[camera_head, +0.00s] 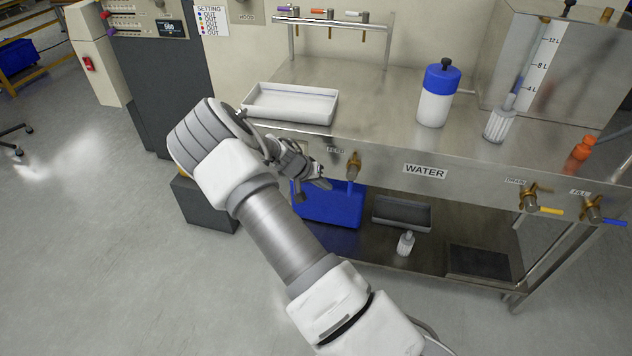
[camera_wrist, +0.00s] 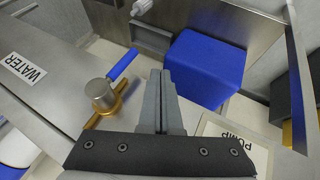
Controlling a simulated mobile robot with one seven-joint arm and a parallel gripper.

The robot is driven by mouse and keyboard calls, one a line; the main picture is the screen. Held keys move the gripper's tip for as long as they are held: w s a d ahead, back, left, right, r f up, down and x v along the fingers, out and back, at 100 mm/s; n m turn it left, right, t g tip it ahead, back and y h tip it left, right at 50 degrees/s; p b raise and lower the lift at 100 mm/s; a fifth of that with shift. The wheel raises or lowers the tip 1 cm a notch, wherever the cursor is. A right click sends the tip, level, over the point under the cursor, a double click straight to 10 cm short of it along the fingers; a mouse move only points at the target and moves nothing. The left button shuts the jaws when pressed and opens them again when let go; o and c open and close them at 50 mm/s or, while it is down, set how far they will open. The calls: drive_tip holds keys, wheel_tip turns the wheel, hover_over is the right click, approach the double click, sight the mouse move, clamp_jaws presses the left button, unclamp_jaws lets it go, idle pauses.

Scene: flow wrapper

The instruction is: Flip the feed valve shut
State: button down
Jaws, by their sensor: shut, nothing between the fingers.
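The feed valve (camera_head: 353,166) is a brass valve with a round metal knob on the front panel of the steel bench, below a small label that is hard to read. In the wrist view the valve (camera_wrist: 103,97) has a blue lever (camera_wrist: 123,64) sticking out from its brass body. In the head view the lever seems to hang down in front of the blue bin. My gripper (camera_head: 322,184) is shut and empty, just left of the valve. In the wrist view my gripper (camera_wrist: 160,76) is beside the lever, with a small gap between them.
A blue bin (camera_head: 325,207) and a grey tray (camera_head: 400,213) are on the lower shelf. The bench top holds a white tray (camera_head: 290,103) and a blue-capped bottle (camera_head: 437,95). Drain (camera_head: 529,201) and fill (camera_head: 592,208) valves are farther right. A WATER label (camera_head: 425,171) is on the panel.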

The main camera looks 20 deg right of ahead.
sight(351, 182)
drive_tip(key=shift+s+d+f, duration=0.1)
drive_tip(key=shift+s+d, duration=0.15)
drive_tip(key=shift+d, duration=0.45)
drive_tip(key=shift+s+d+f, duration=0.1)
drive_tip(key=shift+s+d, duration=0.15)
drive_tip(key=shift+d, duration=0.4)
drive_tip(key=shift+s+d+f, duration=0.1)
drive_tip(key=shift+s+d, duration=0.15)
drive_tip(key=shift+d, duration=0.45)
